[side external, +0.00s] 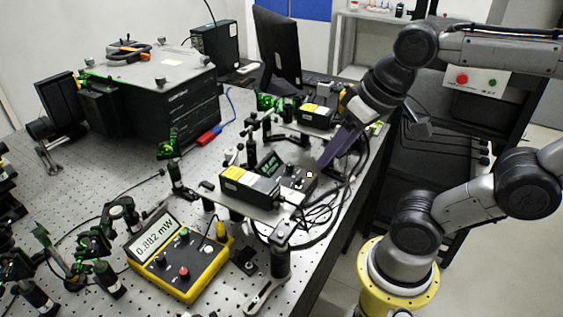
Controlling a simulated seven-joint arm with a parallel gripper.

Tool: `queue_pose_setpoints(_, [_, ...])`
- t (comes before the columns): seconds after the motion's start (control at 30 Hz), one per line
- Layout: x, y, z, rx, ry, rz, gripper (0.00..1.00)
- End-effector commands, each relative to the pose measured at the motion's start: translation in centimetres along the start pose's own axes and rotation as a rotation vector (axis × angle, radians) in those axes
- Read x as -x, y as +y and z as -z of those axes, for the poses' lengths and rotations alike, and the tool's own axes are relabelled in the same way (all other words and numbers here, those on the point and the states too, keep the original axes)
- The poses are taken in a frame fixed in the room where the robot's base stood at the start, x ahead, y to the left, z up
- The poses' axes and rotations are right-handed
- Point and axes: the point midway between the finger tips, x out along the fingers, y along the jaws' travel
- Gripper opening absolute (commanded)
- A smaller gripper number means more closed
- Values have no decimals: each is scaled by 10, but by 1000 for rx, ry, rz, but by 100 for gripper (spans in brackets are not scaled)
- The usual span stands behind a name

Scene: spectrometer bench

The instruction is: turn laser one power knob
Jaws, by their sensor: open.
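A small dark controller box (284,175) with a lit green display and small controls on its face sits on a raised plate near the bench's right edge. The individual knobs are too small to tell apart. My gripper (318,168) reaches down from the upper right, with its dark purple fingers at the right end of this box. I cannot tell whether the fingers touch a knob or only hover by it. A black laser box (250,191) with a yellow label lies just in front of the controller. A yellow power meter (178,254) reads 0.882 mW.
Another labelled box (317,115) stands behind my gripper. Black cables (325,215) loop along the right side of the raised plate. Posts and optic mounts (175,175) stand around it. A large black spectrometer (150,90) fills the back left.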

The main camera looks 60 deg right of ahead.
Motion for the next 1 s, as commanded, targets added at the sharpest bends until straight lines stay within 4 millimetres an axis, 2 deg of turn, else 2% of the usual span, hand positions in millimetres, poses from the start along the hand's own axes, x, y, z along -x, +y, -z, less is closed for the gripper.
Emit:
queue_pose_setpoints(0.13, [8, 1, 34, -176, -73, -42, 53])
queue_pose_setpoints(0.27, [7, 6, 67, -332, -142, -90, 53])
queue_pose_setpoints(0.4, [-5, 18, 106, -494, -221, -151, 53])
queue_pose_setpoints(0.6, [-35, 42, 144, -620, -311, -213, 53])
queue_pose_setpoints(0.73, [-52, 54, 152, -650, -348, -232, 53])
queue_pose_setpoints(1.0, [-72, 62, 144, -666, -371, -243, 53])
